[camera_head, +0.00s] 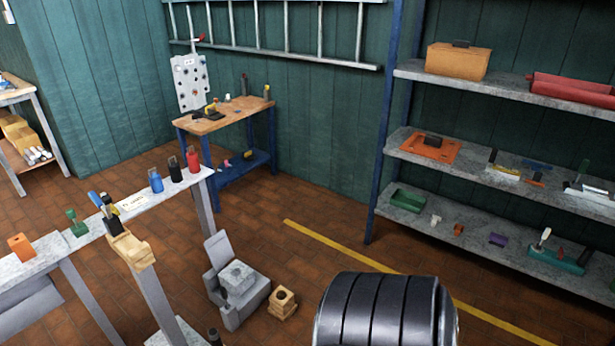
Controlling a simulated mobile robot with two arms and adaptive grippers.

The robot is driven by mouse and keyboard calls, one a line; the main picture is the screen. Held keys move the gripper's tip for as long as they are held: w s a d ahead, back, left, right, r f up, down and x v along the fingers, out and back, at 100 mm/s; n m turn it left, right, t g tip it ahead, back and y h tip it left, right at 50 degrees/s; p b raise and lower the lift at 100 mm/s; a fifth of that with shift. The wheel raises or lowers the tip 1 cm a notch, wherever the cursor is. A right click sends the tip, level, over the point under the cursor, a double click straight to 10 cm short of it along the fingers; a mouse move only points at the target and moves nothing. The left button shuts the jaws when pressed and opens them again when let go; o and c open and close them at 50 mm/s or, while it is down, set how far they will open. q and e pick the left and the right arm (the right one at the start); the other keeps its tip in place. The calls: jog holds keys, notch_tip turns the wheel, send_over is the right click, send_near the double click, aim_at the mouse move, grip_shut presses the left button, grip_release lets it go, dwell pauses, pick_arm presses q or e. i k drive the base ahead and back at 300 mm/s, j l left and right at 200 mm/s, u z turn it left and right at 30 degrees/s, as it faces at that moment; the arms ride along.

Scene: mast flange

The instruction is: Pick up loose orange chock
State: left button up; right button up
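An orange block (20,246) with a small dark spot on top sits on the near left end of the light-topped bench. It stands apart from the green piece to its right. I cannot tell for sure which one is the loose chock. Neither of my grippers is in view.
The narrow bench (40,260) also holds a green clamp-like piece (76,223), a tan holder (131,248) and several bottles. A grey block assembly (238,285) and a tan block (283,302) stand on the floor. A dark ribbed cylinder fills the bottom centre. Floor beside the yellow line (375,265) is clear.

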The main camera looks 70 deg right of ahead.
aim_at(459, 228)
jog(key=z, duration=3.3)
jog(key=u, duration=0.4)
jog(key=i+l+u, duration=0.9)
jog(key=k+l, duration=0.05)
